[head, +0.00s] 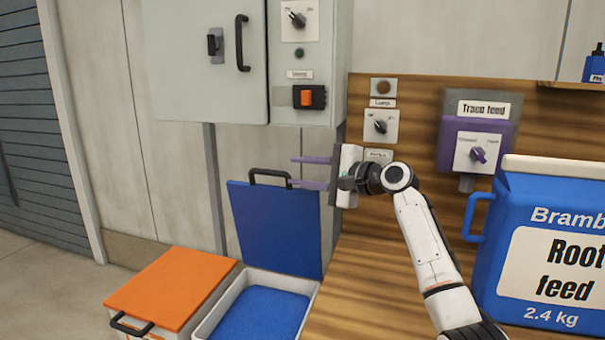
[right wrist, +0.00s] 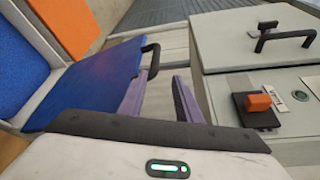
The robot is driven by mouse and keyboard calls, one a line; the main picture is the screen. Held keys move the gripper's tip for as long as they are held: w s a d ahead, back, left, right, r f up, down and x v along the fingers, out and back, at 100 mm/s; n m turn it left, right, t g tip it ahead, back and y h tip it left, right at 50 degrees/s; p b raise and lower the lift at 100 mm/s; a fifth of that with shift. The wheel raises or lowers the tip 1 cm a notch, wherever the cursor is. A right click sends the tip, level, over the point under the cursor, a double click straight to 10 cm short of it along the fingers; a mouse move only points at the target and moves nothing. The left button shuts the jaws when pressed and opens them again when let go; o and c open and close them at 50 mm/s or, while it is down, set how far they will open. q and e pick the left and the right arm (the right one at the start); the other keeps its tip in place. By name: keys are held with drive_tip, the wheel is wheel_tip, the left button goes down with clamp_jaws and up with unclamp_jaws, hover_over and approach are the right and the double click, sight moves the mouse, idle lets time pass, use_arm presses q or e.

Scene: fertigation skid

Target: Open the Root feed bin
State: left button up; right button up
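A low bin with a white rim (head: 207,325) holds blue granules (head: 262,312). Its blue lid (head: 275,228) stands raised, nearly upright, at the back, with a black handle (head: 270,173) on its top edge. In the right wrist view the lid (right wrist: 85,88) and handle (right wrist: 152,60) lie just ahead of the fingers. My right gripper (head: 292,172) is open, its purple fingers apart beside the handle's right end; it also shows in the right wrist view (right wrist: 158,82). Nothing is held. I cannot tell whether a finger touches the handle. My left gripper is out of view.
A closed bin with an orange lid (head: 172,287) stands left of the blue one. A grey cabinet (head: 205,65) hangs above. A wooden counter (head: 375,285) holds a blue Root feed jug (head: 490,265). Switches (head: 379,126) and a purple Trace feed box (head: 447,145) line the back panel.

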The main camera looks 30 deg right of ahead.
drive_tip(key=shift+s+d, duration=0.1)
drive_tip(key=shift+s, duration=0.1)
drive_tip(key=r+p+v, duration=0.1)
drive_tip(key=p+v, duration=0.2)
drive_tip(key=v, duration=0.8)
drive_tip(key=shift+d+r+p, duration=0.3)
drive_tip(key=shift+d+r, duration=0.1)
drive_tip(key=shift+d, duration=0.15)
idle(0.5)
drive_tip(key=shift+p, duration=0.4)
idle(0.4)
